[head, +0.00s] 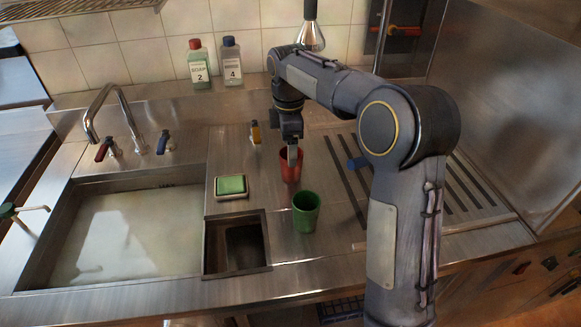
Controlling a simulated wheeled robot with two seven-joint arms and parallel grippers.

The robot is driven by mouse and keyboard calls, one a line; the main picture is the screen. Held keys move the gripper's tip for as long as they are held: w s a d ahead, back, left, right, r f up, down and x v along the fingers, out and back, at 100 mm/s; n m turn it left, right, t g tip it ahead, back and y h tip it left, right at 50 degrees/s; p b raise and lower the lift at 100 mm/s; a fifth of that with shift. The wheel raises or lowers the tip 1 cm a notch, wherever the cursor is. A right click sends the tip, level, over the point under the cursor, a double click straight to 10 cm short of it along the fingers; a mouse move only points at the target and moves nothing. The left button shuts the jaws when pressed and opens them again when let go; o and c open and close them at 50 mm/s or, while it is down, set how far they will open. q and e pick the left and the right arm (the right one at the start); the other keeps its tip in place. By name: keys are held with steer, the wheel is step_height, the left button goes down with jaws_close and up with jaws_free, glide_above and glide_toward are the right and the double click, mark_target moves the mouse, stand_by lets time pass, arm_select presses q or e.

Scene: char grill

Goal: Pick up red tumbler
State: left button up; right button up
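The red tumbler (291,169) stands upright on the steel counter, behind and slightly left of the green tumbler (306,212). My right arm reaches over the counter from the lower right. My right gripper (292,155) points down at the red tumbler, with a pale finger overlapping its rim and upper part. The far side of the grip is hidden, so I cannot tell whether the fingers hold the tumbler's wall or are apart from it. My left gripper is not in view.
A green sponge in a dish (231,186) lies left of the tumblers, behind a small square basin (238,248). A large sink (130,235) with a tap fills the left. Two bottles (200,65) (232,62) stand at the back. A slotted drainboard (470,190) lies right.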

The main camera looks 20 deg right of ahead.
steer(key=f, duration=0.7)
steer(key=shift+d, duration=0.2)
steer(key=shift+s, duration=0.1)
steer(key=c, duration=1.1)
